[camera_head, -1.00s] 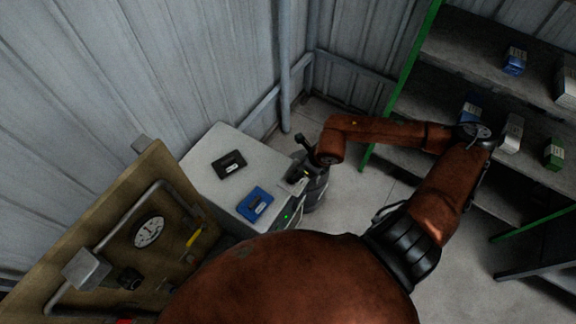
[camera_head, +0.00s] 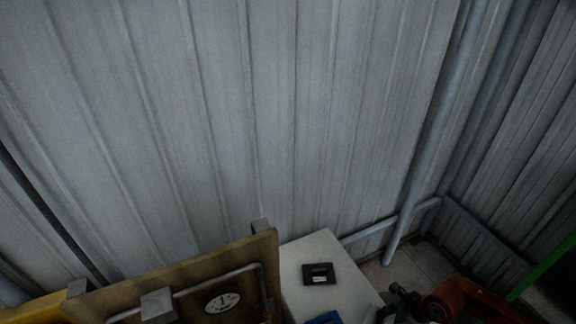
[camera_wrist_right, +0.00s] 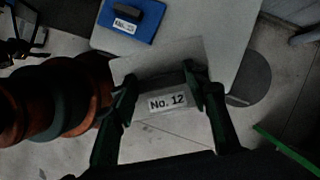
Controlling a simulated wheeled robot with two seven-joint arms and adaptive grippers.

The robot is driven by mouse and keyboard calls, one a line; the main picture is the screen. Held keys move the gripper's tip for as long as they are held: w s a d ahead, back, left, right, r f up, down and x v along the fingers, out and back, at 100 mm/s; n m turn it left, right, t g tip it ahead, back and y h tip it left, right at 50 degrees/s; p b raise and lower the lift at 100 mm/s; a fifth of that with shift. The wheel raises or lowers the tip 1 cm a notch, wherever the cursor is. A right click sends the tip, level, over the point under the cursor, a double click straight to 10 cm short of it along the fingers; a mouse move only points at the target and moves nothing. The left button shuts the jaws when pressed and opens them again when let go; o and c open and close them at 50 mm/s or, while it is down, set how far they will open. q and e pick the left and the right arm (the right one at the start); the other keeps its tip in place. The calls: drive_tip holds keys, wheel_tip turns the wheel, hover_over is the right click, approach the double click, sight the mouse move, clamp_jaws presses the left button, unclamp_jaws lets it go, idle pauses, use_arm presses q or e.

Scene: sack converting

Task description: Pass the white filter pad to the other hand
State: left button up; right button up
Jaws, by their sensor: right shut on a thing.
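The white filter pad (camera_wrist_right: 170,82) shows in the right wrist view as a pale flat piece with a label reading "No. 12". My right gripper (camera_wrist_right: 166,92) is shut on it, with a dark finger on each side. In the head view my right gripper (camera_head: 398,303) is at the bottom edge, just right of the white-topped cabinet, and the pad cannot be made out there. I cannot pick out my left gripper in either view.
A white-topped cabinet (camera_head: 322,248) carries a black case (camera_head: 319,274) and a blue case (camera_head: 325,318), also seen in the right wrist view (camera_wrist_right: 128,18). A panel with a gauge (camera_head: 222,302) stands left of it. A corrugated wall (camera_head: 250,120) rises behind.

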drive_tip(key=shift+w+a+r+n+g, duration=0.1)
drive_tip(key=shift+w+a+n+g, duration=0.25)
drive_tip(key=shift+n, duration=0.55)
drive_tip(key=w+a+r+n+g+h, duration=0.1)
drive_tip(key=a+r+n+g+h, duration=0.1)
drive_tip(key=n, duration=0.9)
drive_tip(key=a+r+n+g+h, duration=0.1)
drive_tip(key=a+r+n+g, duration=0.3)
drive_tip(key=n, duration=0.8)
wheel_tip(320, 180, up, 4)
drive_tip(key=a, duration=0.2)
drive_tip(key=shift+w+a+r+h, duration=0.15)
drive_tip(key=shift+w+a+h, duration=0.2)
drive_tip(key=shift+h, duration=0.05)
